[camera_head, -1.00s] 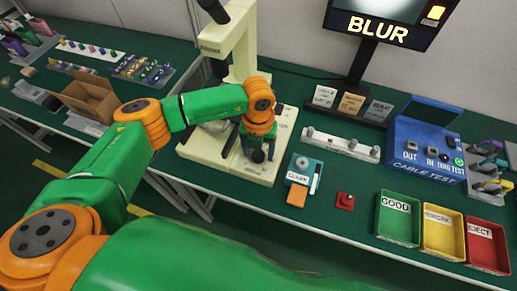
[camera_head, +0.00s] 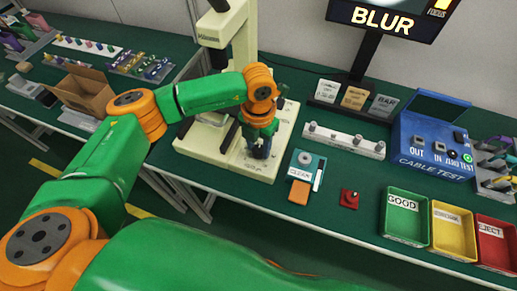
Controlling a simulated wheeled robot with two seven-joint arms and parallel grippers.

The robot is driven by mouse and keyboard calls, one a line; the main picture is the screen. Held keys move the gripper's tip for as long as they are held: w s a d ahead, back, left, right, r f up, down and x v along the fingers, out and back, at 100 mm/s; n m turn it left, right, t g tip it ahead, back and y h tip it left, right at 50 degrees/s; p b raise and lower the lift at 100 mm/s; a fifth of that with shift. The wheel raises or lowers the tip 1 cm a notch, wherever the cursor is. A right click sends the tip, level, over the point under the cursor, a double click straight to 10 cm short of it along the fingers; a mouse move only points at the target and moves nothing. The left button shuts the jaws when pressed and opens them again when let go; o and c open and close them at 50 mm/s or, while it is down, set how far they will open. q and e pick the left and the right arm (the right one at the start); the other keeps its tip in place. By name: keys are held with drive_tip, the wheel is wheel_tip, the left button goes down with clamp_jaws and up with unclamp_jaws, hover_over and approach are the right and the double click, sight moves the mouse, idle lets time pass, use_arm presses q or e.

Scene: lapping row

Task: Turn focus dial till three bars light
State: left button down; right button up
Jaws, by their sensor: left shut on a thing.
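The cream microscope (camera_head: 238,45) stands on its pale base at the back of the green bench. My left gripper (camera_head: 261,150) points down over the right part of that base, in front of the column. It is shut on what seems to be the focus dial, which the fingers and arm hide almost wholly. The monitor (camera_head: 395,17) reads BLUR in lit letters. A yellow-orange mark glows at its upper right by small lettering; the top of the screen is cut off, so I cannot count the bars. My right gripper is out of view.
To the right of the base are a teal CLEAN holder (camera_head: 306,166), an orange block (camera_head: 299,192), a red knob piece (camera_head: 349,198) and a pale rail (camera_head: 343,140). Farther right are the blue cable tester (camera_head: 433,145) and green (camera_head: 405,230), yellow and red trays.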

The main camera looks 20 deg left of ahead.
sight(259, 149)
use_arm(q)
drive_tip(key=m+b, duration=0.3)
drive_tip(key=m, duration=0.1)
drive_tip(key=shift+f, duration=0.15)
drive_tip(key=shift+m+b, duration=0.85)
drive_tip(key=shift+m, duration=0.35)
drive_tip(key=shift+r, duration=0.2)
drive_tip(key=shift+c, duration=2.1)
unclamp_jaws()
wheel_tip(259, 149, up, 7)
drive_tip(key=shift+r+b, duration=0.1)
drive_tip(key=shift+b, duration=0.35)
